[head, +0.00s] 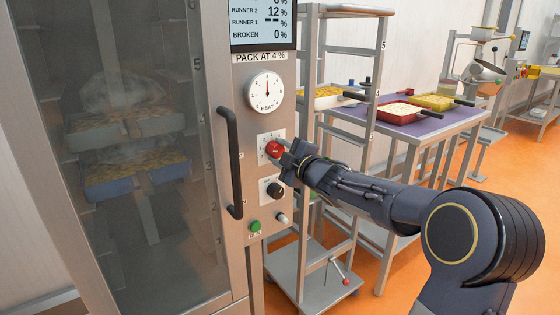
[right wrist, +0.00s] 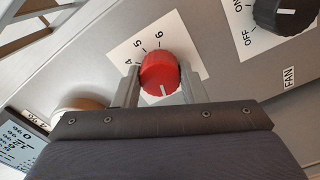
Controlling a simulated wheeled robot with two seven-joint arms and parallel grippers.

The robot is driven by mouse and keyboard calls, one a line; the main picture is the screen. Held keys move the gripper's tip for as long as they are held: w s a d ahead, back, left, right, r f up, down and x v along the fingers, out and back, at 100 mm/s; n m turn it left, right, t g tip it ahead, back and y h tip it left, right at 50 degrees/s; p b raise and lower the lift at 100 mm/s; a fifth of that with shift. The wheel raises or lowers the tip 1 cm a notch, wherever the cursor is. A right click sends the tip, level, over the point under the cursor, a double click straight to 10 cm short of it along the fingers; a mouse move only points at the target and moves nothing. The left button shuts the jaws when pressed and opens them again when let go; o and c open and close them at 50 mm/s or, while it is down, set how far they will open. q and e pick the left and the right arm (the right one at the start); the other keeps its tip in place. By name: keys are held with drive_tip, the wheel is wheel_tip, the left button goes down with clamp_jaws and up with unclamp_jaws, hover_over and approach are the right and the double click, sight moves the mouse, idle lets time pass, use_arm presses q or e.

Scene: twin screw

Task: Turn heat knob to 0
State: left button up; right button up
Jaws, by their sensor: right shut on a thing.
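The red knob (head: 273,147) sits on a white numbered plate on the oven's control column, below the round HEAT gauge (head: 264,92). My right gripper (head: 278,151) is at the knob. In the right wrist view its two fingers stand on either side of the red knob (right wrist: 160,70), shut on it. The knob's white mark points down in that view, away from the printed 4, 5 and 6. The digit at the mark is hidden by the gripper. The gauge needle points about straight up. My left gripper is not in view.
A black FAN knob (head: 274,189) is just below, with a green button (head: 255,226) lower down. A black door handle (head: 230,163) stands out left of the knobs. A metal rack (head: 310,250) and a table with trays (head: 398,113) are to the right.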

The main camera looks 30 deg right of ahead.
drive_tip(key=n+b, duration=0.2)
drive_tip(key=n, duration=0.2)
drive_tip(key=shift+f+n, duration=0.15)
drive_tip(key=shift+n, duration=0.15)
drive_tip(key=n+b, duration=0.2)
drive_tip(key=n, duration=0.2)
drive_tip(key=shift+n, duration=0.3)
drive_tip(key=o, duration=1)
drive_tip(key=s, duration=0.7)
drive_tip(key=shift+s+d, duration=0.35)
drive_tip(key=shift+s, duration=0.05)
